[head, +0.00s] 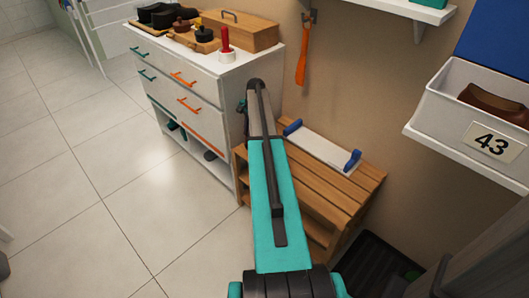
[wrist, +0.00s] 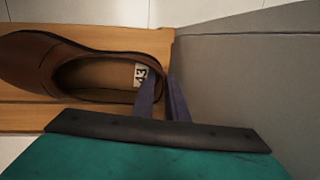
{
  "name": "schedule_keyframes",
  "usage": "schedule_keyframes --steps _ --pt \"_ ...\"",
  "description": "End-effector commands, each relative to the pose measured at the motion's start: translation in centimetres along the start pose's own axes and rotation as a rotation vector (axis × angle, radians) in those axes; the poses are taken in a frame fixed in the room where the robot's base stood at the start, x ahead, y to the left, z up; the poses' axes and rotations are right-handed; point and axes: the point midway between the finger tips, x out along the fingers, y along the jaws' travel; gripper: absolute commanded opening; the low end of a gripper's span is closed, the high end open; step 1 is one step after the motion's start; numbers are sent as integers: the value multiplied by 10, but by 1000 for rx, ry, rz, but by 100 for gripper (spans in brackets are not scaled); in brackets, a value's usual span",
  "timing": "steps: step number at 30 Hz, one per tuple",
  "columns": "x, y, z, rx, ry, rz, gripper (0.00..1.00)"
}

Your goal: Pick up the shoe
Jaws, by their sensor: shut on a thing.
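A brown shoe (wrist: 35,62) with a white "43" label inside its heel shows in the wrist view, toe to the left. Wooden slats lie beneath it; I cannot tell whether it touches them. My gripper (wrist: 162,82) is shut on the back of the shoe, one dark finger inside the heel opening and the other outside behind it. In the head view my arm hides the gripper and this shoe. A white bin (head: 440,104) marked "43" on a wall shelf at the right holds another brown, shoe-like thing (head: 490,103).
A grey panel (wrist: 245,70) stands close to the right of my fingers in the wrist view. In the head view, a white drawer cabinet (head: 178,88) stands beside a slatted wooden bench (head: 325,190) with a blue-handled board (head: 322,147). An orange shoehorn (head: 303,55) hangs on the wall.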

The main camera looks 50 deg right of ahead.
Motion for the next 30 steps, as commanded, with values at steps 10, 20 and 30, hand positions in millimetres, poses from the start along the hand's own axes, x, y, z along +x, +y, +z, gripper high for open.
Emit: schedule_keyframes --steps 10,20,30 --pt "-9 -1 1 -1 1 1 0" --pt "-37 7 9 0 0 1 0" --pt "-45 46 26 0 0 1 0"
